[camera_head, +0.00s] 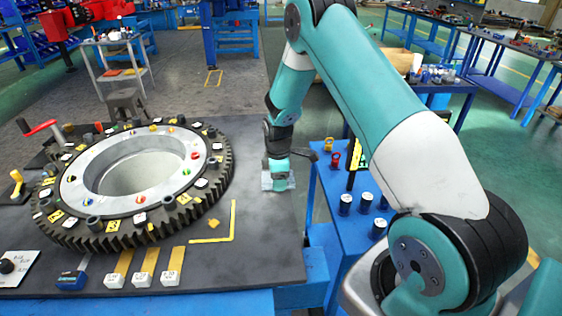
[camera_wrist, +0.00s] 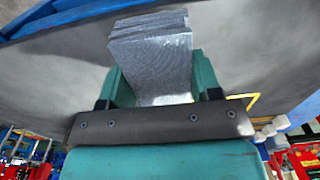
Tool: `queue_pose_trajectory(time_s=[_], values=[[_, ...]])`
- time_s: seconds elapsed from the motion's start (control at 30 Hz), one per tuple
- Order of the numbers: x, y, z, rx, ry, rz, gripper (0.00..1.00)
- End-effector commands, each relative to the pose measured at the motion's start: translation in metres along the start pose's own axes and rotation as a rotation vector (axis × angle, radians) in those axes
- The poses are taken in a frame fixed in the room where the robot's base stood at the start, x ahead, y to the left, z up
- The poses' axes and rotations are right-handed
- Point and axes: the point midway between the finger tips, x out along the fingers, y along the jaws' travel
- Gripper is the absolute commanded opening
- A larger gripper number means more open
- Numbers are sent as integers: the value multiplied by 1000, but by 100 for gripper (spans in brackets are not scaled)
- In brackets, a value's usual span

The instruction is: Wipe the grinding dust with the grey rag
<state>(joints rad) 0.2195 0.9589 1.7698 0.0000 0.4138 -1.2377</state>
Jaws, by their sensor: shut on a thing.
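My gripper (camera_head: 278,174) is at the right part of the dark tabletop (camera_head: 270,235), right of the big gear ring. It is shut on the grey rag (camera_head: 290,183). The rag shows as a pale grey patch low around the fingers, at or just above the top; I cannot tell if it touches. In the wrist view the folded rag (camera_wrist: 152,52) sticks out between the teal fingers of my gripper (camera_wrist: 158,82), with the dark surface behind it. I cannot make out grinding dust clearly from the grey tone of the top.
The toothed gear ring (camera_head: 215,205) fills the left of the top. A yellow corner mark (camera_head: 232,225) and white labelled blocks (camera_head: 142,279) lie in front. A blue stand (camera_head: 335,225) with dark-topped cylinders adjoins on the right. The top is clear near the right edge.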

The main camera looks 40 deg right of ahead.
Motion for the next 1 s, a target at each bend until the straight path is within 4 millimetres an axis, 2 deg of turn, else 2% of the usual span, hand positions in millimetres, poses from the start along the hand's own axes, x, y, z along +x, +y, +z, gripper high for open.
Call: queue_pose_trajectory(time_s=[0.03,0.5,1.0], values=[[-9,0,-1,-2,0,1,32],[-47,-2,-8,-11,0,1,32],[-48,-2,-9,-12,0,1,32]])
